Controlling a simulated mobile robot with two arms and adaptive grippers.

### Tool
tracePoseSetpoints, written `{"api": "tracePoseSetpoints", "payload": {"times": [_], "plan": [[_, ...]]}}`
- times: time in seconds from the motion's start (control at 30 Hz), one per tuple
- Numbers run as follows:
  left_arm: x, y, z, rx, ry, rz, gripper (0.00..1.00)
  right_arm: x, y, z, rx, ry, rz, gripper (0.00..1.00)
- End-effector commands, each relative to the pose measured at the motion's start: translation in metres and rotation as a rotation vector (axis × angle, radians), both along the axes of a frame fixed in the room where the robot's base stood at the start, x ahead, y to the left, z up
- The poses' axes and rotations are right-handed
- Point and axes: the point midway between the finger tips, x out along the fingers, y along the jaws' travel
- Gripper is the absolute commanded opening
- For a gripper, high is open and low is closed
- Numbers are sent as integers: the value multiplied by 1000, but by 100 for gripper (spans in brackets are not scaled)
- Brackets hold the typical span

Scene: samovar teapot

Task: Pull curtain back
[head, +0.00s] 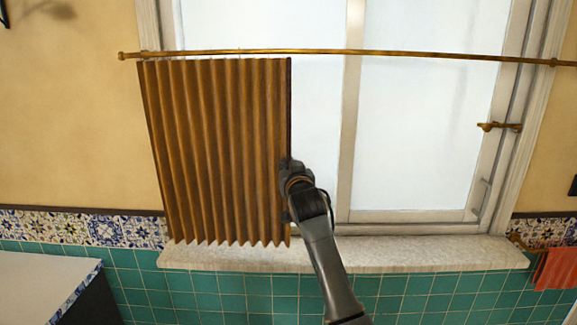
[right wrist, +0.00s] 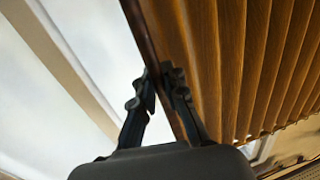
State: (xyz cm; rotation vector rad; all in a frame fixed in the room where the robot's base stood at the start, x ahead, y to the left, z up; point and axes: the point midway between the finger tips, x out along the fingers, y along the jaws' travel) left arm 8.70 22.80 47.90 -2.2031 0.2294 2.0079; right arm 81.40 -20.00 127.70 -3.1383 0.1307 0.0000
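The brown pleated curtain (head: 215,150) hangs from a thin brass rod (head: 410,53) and covers the left part of the window. Its right part is uncovered. My right gripper (head: 289,172) is at the curtain's right edge, in its lower half. In the right wrist view, the fingers of my right gripper (right wrist: 158,88) stand close together on either side of the curtain's dark edge strip, and the pleats of the curtain (right wrist: 245,70) spread to the right. The exact finger contact is partly hidden. My left gripper is out of view.
The window (head: 420,130) has a white frame and a stone sill (head: 430,253) below. A brass bracket (head: 500,126) sticks out at the right of the frame. An orange cloth (head: 556,268) hangs at the lower right. A light counter (head: 40,285) is at the lower left.

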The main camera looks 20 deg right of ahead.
Motion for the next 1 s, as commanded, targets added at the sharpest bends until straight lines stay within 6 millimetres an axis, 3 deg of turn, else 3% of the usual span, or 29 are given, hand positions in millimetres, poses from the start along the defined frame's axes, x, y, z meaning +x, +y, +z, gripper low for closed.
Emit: {"api": "tracePoseSetpoints", "payload": {"times": [0.03,0.13,0.57,0.77,1.0], "plan": [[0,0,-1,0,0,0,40,0,1,-9,2,17,1,15],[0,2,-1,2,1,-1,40,0,1,-7,2,14,1,35],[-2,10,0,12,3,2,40,-6,0,-2,1,3,0,35],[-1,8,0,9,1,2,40,-34,3,-3,2,3,1,35],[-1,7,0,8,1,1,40,-79,8,-3,2,4,2,35]]}}
